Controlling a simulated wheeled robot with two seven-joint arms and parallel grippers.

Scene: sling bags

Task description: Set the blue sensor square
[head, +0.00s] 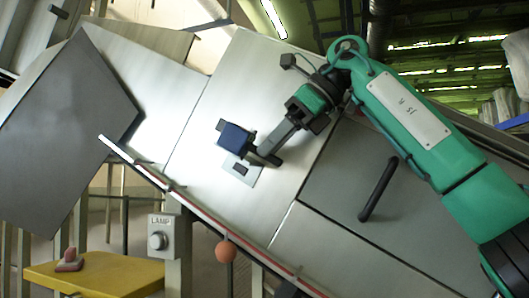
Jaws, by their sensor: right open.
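The blue sensor (235,138) is a dark blue block in the head view, on or just above the pale metal panel near the middle. Its edges look turned relative to the panel seams. A small grey plate (254,179) with a dark square patch lies just below it. My right gripper (261,153) comes in from the upper right on a green arm. Its jaws are open, with the tips close to the right side of the blue sensor. I cannot tell whether they touch it. My left gripper is not in view.
A black bar handle (379,189) stands out from the panel at right. A red-and-white edge strip (190,203) runs along the panel's lower side. Below it are a lamp switch box (159,236), an orange ball (226,251) and a yellow stool (100,275). A dark grey sheet (62,125) fills the left.

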